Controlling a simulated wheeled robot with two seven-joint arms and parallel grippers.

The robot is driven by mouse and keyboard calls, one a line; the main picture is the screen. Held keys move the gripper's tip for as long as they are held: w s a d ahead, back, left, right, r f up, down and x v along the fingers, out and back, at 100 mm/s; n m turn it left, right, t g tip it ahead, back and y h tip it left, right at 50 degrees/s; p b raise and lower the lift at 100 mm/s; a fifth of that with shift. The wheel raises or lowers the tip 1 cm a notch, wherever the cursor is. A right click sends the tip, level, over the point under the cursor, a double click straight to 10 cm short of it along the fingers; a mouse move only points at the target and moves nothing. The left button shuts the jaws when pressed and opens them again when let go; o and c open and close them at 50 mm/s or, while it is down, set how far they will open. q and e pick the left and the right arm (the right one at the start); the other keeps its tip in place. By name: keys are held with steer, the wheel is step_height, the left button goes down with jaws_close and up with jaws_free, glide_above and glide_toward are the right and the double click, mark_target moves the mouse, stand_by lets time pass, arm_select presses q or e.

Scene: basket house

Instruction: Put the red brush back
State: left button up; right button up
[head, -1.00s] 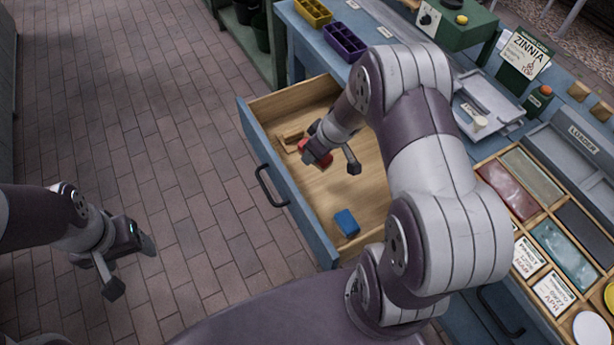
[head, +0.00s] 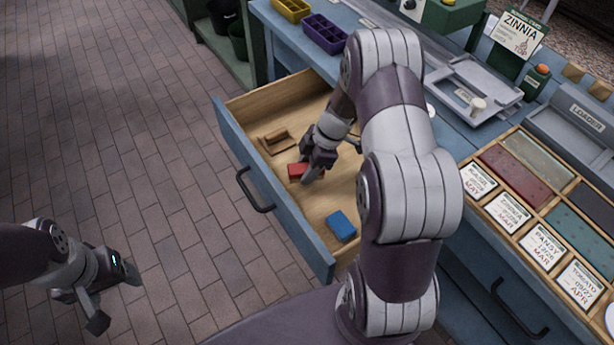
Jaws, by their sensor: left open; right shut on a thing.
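The red brush (head: 297,171) is inside the open wooden drawer (head: 303,203), near its middle. My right gripper (head: 308,175) reaches down into the drawer and is shut on the red brush, covering part of it. I cannot tell whether the brush still touches the drawer floor. A small wooden holder or block (head: 277,141) lies in the drawer just beyond the brush. My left gripper (head: 117,299) is open and empty over the brick floor at the lower left.
A blue block-like object (head: 341,226) lies in the drawer's near part. The drawer front (head: 270,190) with its dark handle faces left. Trays and seed cards (head: 535,215) cover the bench at right. The brick floor (head: 110,130) at left is clear.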

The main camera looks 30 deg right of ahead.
step_height(320, 180, down, 4)
steer(key=shift+b, duration=0.3)
steer(key=shift+f, duration=0.15)
steer(key=o, duration=1.2)
steer(key=shift+o, duration=0.2)
